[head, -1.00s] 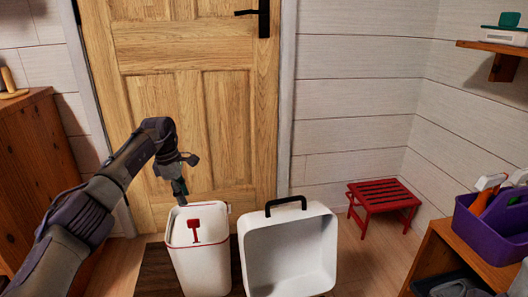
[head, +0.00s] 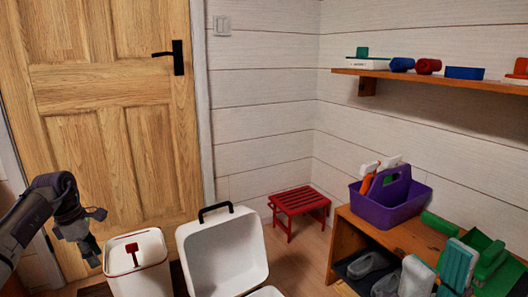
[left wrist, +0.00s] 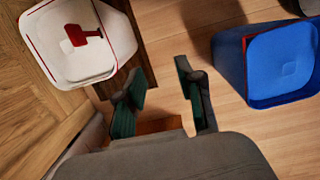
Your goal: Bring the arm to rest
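My left gripper (head: 90,250) is at the lower left of the head view, beside a white bin with a red-marked lid (head: 136,252). In the left wrist view its two dark green fingers (left wrist: 160,80) are spread apart with only floor between them. The gripper is open and empty. The arm bends downward from the left picture edge. My right gripper is in neither view.
The white bin (left wrist: 72,45) and a blue bin (left wrist: 283,65) stand near the left gripper. An open white case (head: 228,250) stands right of the white bin. A red stool (head: 300,203), a wooden shelf unit (head: 343,245) and a purple caddy (head: 395,205) are further right.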

